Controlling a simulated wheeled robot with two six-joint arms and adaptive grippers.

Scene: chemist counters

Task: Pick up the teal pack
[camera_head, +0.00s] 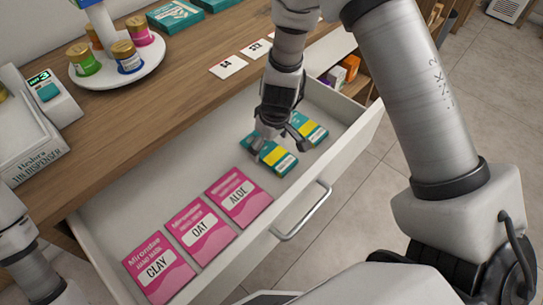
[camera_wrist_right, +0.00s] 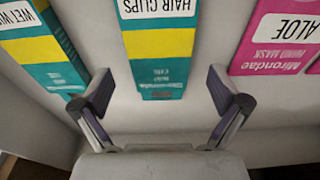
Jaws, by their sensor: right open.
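Two teal packs with yellow bands lie in the open drawer. One, lettered HAIR CLIPS (camera_wrist_right: 158,45), is centred in the wrist view; in the head view it is the nearer teal pack (camera_head: 278,160), partly covered by my gripper. The other, lettered WET WIPES (camera_wrist_right: 47,48), lies beside it, farther back in the head view (camera_head: 314,130). My right gripper (camera_head: 282,142) is open and empty over the drawer. In the wrist view its fingers (camera_wrist_right: 161,90) are spread to either side of the HAIR CLIPS pack's near end, apart from it. My left gripper's fingers do not show.
Three pink packs, CLAY (camera_head: 158,272), OAT (camera_head: 200,235) and ALOE (camera_head: 240,198), lie in the white drawer (camera_head: 115,215). The counter above holds a round stand (camera_head: 105,80) with jars, a dispenser (camera_head: 30,145) and price cards (camera_head: 228,66). The drawer has a front handle (camera_head: 303,212).

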